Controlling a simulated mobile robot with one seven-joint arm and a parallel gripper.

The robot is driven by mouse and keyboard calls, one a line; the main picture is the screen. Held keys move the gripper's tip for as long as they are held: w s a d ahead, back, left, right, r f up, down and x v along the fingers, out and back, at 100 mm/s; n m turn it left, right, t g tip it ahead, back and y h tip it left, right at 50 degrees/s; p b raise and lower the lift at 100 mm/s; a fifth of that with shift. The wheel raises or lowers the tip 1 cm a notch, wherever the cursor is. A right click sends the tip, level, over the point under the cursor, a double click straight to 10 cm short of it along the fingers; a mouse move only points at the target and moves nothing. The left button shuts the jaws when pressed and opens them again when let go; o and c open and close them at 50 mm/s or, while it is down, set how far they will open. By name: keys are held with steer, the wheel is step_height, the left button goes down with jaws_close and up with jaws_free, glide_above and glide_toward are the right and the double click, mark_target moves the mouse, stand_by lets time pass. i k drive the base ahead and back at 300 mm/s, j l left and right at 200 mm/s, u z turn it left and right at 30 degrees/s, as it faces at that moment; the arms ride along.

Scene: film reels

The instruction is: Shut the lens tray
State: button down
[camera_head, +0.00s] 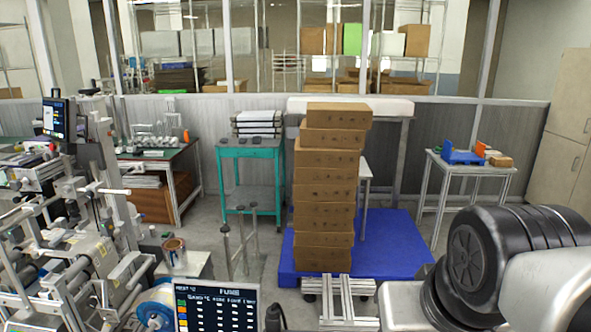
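I cannot make out a lens tray for certain in the head camera view. A machine with rollers, reels and metal arms (75,250) fills the left side, close to me. A screen (215,308) with rows of coloured marks stands at its front edge, beside a blue and white reel (156,311). Part of my arm, black and white, covers the lower right corner. My gripper is not in view.
A tall stack of brown boxes (325,185) stands on a blue pallet (385,240). A teal cart (250,152) is left of it. A small table (470,170) and beige cabinets (572,130) are at the right. Grey floor shows between them.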

mark_target(55, 241)
steer(key=k+j+u, duration=0.15)
steer(key=j+u, duration=0.2)
steer(key=u, duration=0.15)
steer(key=j+u, duration=0.45)
steer(key=k+j+u, duration=0.1)
steer(key=j+u, duration=0.2)
steer(key=u, duration=0.2)
steer(key=i+j+u, duration=0.1)
steer(key=i+j, duration=1.75)
